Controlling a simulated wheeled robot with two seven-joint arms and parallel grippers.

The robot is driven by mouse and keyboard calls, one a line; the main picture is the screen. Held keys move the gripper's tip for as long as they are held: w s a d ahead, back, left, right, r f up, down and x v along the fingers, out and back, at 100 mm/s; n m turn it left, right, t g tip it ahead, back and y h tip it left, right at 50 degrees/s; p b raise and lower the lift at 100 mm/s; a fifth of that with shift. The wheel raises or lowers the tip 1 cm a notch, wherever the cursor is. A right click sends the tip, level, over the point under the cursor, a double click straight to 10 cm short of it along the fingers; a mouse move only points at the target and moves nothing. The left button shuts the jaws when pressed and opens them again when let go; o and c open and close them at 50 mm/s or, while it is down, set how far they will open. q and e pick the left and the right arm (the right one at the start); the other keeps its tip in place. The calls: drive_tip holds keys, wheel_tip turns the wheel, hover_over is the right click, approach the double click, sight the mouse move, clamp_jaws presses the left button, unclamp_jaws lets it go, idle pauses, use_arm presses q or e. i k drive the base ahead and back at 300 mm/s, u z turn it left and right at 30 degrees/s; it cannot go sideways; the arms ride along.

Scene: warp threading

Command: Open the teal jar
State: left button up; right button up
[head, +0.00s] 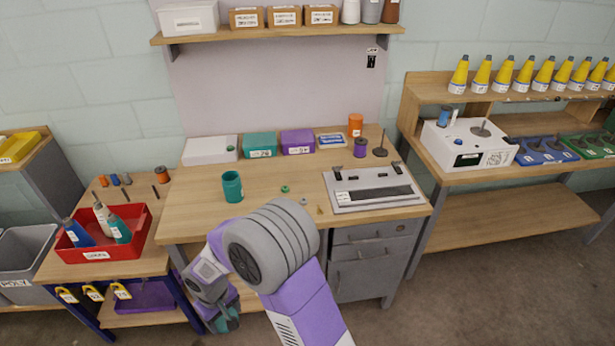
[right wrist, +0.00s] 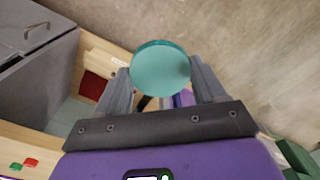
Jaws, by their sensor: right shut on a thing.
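The teal jar (head: 232,188) stands upright on the left part of the wooden workbench. Its round top looks dark and open, with no lid seen on it. My right gripper (right wrist: 160,80) is shut on a round teal lid (right wrist: 160,67), which shows as a flat disc between the two fingers. In the head view my right arm reaches down past the bench's front edge, and the right gripper (head: 226,318) is low there, well away from the jar. My left gripper is not in view.
The workbench (head: 200,222) also holds a grey tray (head: 372,201), a small green ring (head: 284,189), a purple spool (head: 360,148) and teal and purple boxes behind. A red bin (head: 137,239) with bottles sits on the left table. Bench space around the jar is clear.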

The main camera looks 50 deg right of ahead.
sight(232, 183)
drive_tip(key=z, duration=0.95)
